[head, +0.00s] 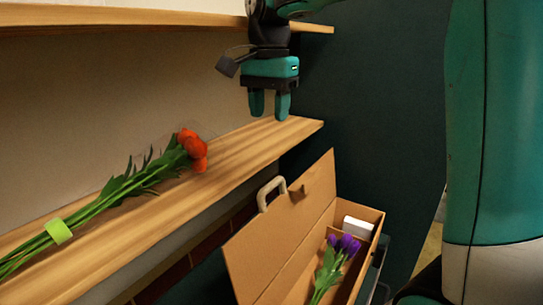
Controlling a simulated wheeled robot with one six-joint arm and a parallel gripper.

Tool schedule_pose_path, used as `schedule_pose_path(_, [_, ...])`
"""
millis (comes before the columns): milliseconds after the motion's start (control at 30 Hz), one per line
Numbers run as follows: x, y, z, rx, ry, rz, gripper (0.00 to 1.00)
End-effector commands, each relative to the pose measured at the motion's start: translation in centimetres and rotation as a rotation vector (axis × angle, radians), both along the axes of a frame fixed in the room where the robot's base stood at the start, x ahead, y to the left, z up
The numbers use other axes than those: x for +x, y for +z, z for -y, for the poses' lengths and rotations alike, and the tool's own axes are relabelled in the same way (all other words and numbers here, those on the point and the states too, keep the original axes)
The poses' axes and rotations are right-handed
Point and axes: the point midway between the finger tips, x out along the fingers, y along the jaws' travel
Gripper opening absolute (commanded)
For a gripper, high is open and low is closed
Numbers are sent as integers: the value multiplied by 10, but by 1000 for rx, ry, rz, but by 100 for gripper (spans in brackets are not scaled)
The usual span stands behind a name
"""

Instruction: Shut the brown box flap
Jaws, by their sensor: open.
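The brown box (373,218) stands at the lower middle of the head view, below the shelf. Its flap (285,233) stands open, tilted up on the left side, with a pale handle (271,193) at its upper edge. Purple flowers (343,246) with green stems and a white block (357,227) lie inside the box. My gripper (270,105) is open and empty, pointing down above the shelf's right end. It is above the flap and apart from it.
A wooden shelf (225,160) runs along the left wall and holds an orange-red bouquet (193,150) with a green band (58,231). Another wooden shelf (130,17) is above it. My teal arm column fills the right side. The dark wall area right of my gripper looks free.

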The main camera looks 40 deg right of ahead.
Motion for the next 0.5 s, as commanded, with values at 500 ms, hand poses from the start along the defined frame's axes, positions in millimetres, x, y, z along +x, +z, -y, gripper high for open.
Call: schedule_pose_path(500, [4, -70, 8, -4, -82, -13, 44])
